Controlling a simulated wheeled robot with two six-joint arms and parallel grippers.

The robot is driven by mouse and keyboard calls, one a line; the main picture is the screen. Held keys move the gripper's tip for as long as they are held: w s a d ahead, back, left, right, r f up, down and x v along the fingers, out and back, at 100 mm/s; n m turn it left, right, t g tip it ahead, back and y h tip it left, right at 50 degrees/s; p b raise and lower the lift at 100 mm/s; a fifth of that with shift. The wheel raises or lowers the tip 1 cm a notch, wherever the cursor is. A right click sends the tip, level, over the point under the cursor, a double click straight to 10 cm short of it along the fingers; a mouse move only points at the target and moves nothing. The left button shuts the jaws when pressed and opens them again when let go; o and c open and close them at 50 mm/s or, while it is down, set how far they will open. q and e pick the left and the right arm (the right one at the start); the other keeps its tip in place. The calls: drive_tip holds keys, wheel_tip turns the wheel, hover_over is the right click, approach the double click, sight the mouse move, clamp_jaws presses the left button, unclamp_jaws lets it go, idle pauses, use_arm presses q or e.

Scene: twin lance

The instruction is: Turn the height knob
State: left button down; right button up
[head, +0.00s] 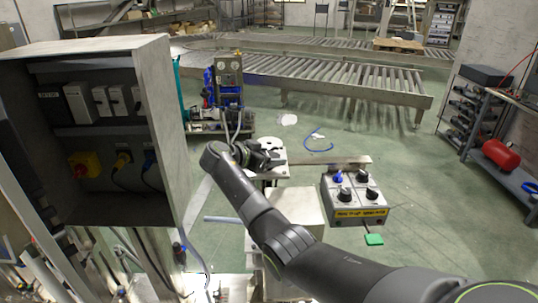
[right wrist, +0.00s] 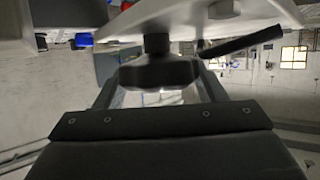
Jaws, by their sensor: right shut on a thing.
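My right gripper (head: 268,157) reaches in from the lower right of the head view to a small stand with a pale top (head: 272,144). In the right wrist view its two fingers (right wrist: 158,90) are on either side of a dark knob (right wrist: 155,72), and the gripper is shut on it. The knob sits on a short dark stem against a pale plate (right wrist: 265,22). A dark handle or rod sticks out beside it. In the head view the knob is hard to tell from the dark gripper. My left gripper is not in view.
A grey control box (head: 357,212) with several knobs stands right of the stand, with a green tag below. An open electrical cabinet (head: 165,120) fills the left. Roller conveyors (head: 340,80) are behind. A shelf (head: 485,120) stands at the right. Green floor between is mostly clear.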

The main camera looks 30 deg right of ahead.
drive_tip(key=n+t+y+p, duration=0.1)
drive_tip(key=n+t+y, duration=0.1)
drive_tip(key=n+t, duration=0.2)
drive_tip(key=shift+r, duration=0.1)
drive_tip(key=shift+n+t+y+p, duration=0.65)
drive_tip(key=shift+n+t+y, duration=0.65)
drive_tip(key=shift+n+t, duration=0.25)
drive_tip(key=shift+n+y, duration=0.3)
drive_tip(key=shift+n, duration=0.05)
drive_tip(key=o, duration=1)
